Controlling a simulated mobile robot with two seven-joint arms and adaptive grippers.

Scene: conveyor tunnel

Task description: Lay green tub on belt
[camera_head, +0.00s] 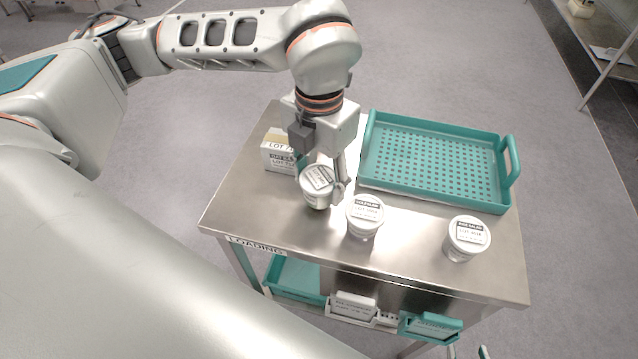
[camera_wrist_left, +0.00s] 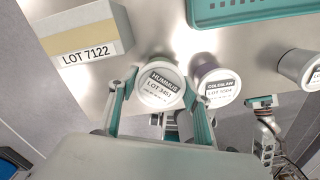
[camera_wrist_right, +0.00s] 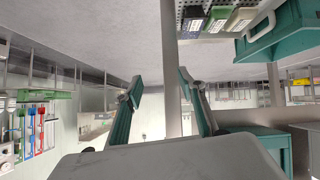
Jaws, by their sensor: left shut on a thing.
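My left gripper (camera_head: 322,186) is shut on the hummus tub (camera_head: 317,190), a small white-lidded tub at the steel table's left. A third white-lidded tub (camera_head: 466,238) stands further right. No belt is recognisable.
A teal perforated tray (camera_head: 430,160) lies at the table's back right. A box marked LOT 7122 (camera_wrist_left: 85,42) stands left of the held tub. The steel table (camera_head: 290,245) is bare along its front left. Teal bins (camera_head: 296,279) sit on a lower shelf.

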